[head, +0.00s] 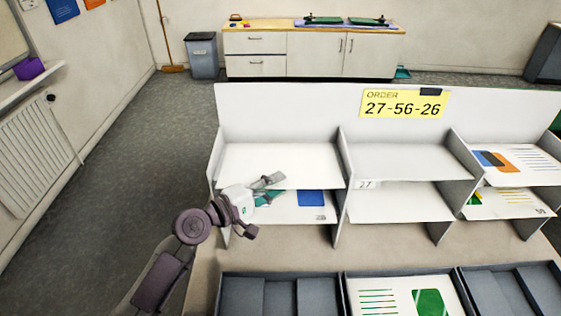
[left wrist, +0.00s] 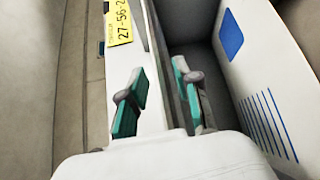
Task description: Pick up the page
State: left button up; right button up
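A white page with a blue block (head: 311,198) lies in the lower left compartment of the shelf unit. The left wrist view shows a page with a blue block and blue lines (left wrist: 250,65) at the right, beside the fingers. My left gripper (head: 270,189) is at the front of the left compartments, over the left part of that page. Its teal-padded fingers (left wrist: 160,95) stand apart, with a pale shelf edge seen between them; I cannot tell whether they touch it. The page is not between the fingers. My right gripper is out of view.
The shelf unit (head: 275,112) carries a yellow order card, "27-56-26" (head: 403,104). Other pages lie in the upper right (head: 520,162) and lower right compartments (head: 505,204). A green-printed page (head: 402,297) lies in the front middle tray. The middle compartments (head: 400,160) look empty.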

pick_arm(q)
grip_shut()
jog(key=shift+r, duration=0.15)
